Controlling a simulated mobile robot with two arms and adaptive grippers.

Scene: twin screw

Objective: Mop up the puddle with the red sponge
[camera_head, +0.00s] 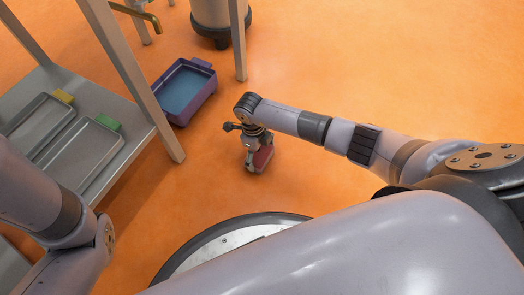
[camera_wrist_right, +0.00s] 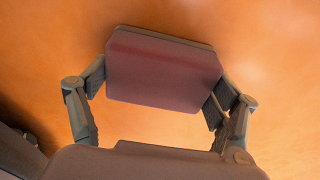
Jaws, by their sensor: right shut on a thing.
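The red sponge (camera_head: 263,158) is at the floor in the middle of the head view, partly hidden by my right gripper (camera_head: 254,156). In the right wrist view the sponge (camera_wrist_right: 163,70) is a dark red block between the two fingers of my right gripper (camera_wrist_right: 155,95), which is shut on it. I cannot tell whether the sponge touches the floor. I cannot make out a puddle outline on the shiny orange floor. My left arm shows at the left, but its gripper is out of view.
A purple tub (camera_head: 208,93) with blue inside stands left of my right gripper. A grey table (camera_head: 78,160) at the left bears trays, a yellow block (camera_head: 63,96) and a green block (camera_head: 108,122). Its leg (camera_head: 165,135) stands near the tub. Open floor lies to the right.

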